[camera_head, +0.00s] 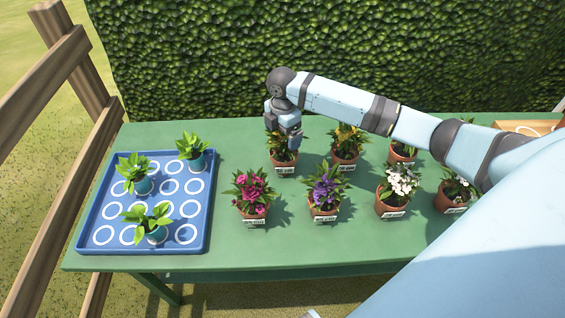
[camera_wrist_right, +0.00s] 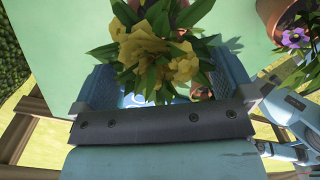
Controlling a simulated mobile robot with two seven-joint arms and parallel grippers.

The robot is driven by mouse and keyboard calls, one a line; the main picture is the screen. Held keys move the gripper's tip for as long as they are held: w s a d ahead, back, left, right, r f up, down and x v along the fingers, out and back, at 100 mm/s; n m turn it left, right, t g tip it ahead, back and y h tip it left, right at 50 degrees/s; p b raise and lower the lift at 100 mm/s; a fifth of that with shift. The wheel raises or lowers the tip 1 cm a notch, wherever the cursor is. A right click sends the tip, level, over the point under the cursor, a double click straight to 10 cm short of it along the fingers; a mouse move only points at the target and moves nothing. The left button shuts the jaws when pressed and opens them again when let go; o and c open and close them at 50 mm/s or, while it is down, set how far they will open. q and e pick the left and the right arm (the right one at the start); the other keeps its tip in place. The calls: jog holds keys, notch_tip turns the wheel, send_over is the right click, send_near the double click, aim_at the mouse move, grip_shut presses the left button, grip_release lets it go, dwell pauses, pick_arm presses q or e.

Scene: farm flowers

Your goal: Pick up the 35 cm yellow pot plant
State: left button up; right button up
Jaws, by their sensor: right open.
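A plant with yellow flowers in a terracotta pot (camera_head: 284,168) stands on the green table, in the back row. My right gripper (camera_head: 288,140) is directly above it and partly hides its flowers. In the right wrist view the yellow flowers (camera_wrist_right: 150,52) lie between the two spread blue fingers of the open gripper (camera_wrist_right: 165,72); I cannot tell whether either finger touches the leaves. A second yellow-flowered plant (camera_head: 345,141) stands just to the right. The pot labels are too small to read. My left gripper is not in view.
Magenta (camera_head: 251,188), purple (camera_head: 325,187) and white (camera_head: 398,181) potted flowers stand in front and to the right. A blue tray (camera_head: 209,217) with white rings and several leafy plants is at the left. A hedge (camera_head: 190,60) rises behind the green table (camera_head: 225,133).

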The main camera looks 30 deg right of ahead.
send_over(283, 157)
notch_tip(283, 157, down, 6)
jog(key=shift+a+r, duration=0.1)
jog(key=shift+r, duration=0.05)
jog(key=f, duration=0.5)
jog(key=shift+d+f, duration=0.2)
jog(key=shift+f, duration=0.1)
jog(key=c, duration=0.7)
jog(key=shift+w+r, duration=0.1)
jog(key=shift+c, duration=0.9)
jog(key=shift+r, duration=0.1)
